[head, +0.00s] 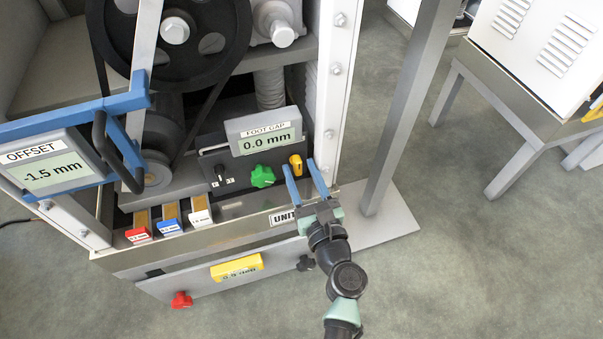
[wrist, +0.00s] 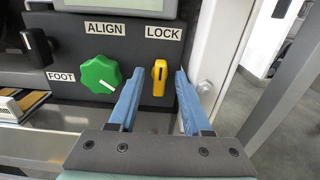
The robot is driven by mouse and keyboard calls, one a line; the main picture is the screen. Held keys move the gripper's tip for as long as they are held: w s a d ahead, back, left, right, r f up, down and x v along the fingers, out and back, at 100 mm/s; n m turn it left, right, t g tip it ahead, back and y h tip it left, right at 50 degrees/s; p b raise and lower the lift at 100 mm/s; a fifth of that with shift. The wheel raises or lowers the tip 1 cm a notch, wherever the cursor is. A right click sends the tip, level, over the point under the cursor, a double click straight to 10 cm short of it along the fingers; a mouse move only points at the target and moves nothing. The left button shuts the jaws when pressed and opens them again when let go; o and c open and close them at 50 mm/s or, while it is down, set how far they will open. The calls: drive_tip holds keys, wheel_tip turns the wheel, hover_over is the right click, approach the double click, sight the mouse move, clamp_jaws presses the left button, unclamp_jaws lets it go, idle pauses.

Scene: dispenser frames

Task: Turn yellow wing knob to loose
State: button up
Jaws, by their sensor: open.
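The yellow wing knob (wrist: 159,78) is on the dark control panel under the LOCK label, its wing close to upright. It also shows in the head view (head: 296,164), below and right of the FOOT GAP display. My gripper (wrist: 155,92) is open, with its two blue fingers pointing at the panel. In the head view my gripper (head: 303,168) reaches up to the panel's right end. Nothing is held.
A green ALIGN knob (wrist: 101,75) sits just left of the yellow knob, close to the left finger. A black FOOT knob (wrist: 37,45) is farther left. A pale frame post (head: 335,80) rises on the right. The FOOT GAP display (head: 264,132) reads 0.0 mm.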

clamp_jaws()
drive_tip(key=shift+f+n, duration=0.1)
drive_tip(key=shift+n, duration=0.2)
idle(0.3)
drive_tip(key=n+b, duration=0.2)
drive_tip(key=n, duration=0.1)
drive_tip(key=shift+s+a+f+n, duration=0.1)
drive_tip(key=shift+n, duration=0.2)
drive_tip(key=n+b, duration=0.2)
drive_tip(key=n, duration=0.2)
drive_tip(key=shift+f+n, duration=0.1)
drive_tip(key=shift+n, duration=0.2)
drive_tip(key=n+b, duration=0.3)
drive_tip(key=n, duration=0.2)
drive_tip(key=shift+a+f, duration=0.1)
drive_tip(key=shift+n+b, duration=1.1)
drive_tip(key=shift+n, duration=0.9)
